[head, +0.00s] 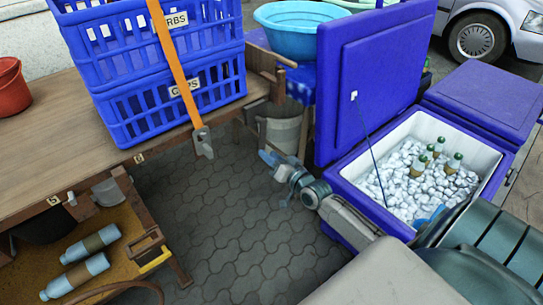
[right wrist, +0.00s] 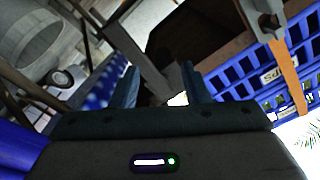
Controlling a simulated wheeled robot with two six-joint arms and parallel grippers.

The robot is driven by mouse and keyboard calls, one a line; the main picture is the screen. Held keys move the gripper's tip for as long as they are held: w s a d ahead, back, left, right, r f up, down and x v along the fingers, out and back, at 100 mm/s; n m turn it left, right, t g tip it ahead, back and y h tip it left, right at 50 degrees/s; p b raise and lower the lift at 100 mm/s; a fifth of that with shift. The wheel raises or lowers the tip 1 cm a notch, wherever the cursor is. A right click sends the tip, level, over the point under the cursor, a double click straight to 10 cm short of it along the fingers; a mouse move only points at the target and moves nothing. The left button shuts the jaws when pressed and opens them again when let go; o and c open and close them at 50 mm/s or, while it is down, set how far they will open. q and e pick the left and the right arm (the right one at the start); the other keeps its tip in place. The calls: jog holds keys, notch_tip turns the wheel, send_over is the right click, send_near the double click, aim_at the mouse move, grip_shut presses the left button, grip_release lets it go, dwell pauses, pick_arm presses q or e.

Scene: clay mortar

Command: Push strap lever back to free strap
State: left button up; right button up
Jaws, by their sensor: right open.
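An orange strap (head: 175,60) runs down over two stacked blue crates (head: 165,105) on a wooden table. At its lower end a grey metal strap lever (head: 202,140) hangs at the table's front edge. My right gripper (head: 270,162) is open and empty, to the right of the lever and apart from it. In the right wrist view its fingers (right wrist: 159,70) are spread with nothing between them. The strap (right wrist: 287,75) and part of the metal lever (right wrist: 264,14) show there at the upper right. My left gripper is not in view.
An open blue cooler (head: 345,185) of ice and bottles stands right of my right arm. A grey bucket (head: 283,132) and a light blue basin (head: 297,28) are behind the gripper. Blue bottles (head: 90,245) lie on the lower shelf. Paving between table and cooler is clear.

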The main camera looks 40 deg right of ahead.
aim_at(262, 138)
jog(key=c, duration=0.7)
jog(key=shift+s+d+m, duration=0.1)
jog(key=shift+m, duration=0.7)
grip_shut()
jog(key=s+d+f+m+g+h+p, duration=0.15)
jog(key=d+f+m+h, duration=0.35)
jog(key=m, duration=0.9)
pick_arm(q)
jog(key=shift+b, duration=0.65)
pick_arm(e)
jog(key=a+x, duration=0.2)
jog(key=x, duration=0.6)
jog(key=shift+w+a+r+h, duration=0.3)
jog(key=shift+w+r+h, duration=0.1)
jog(key=shift+r, duration=0.4)
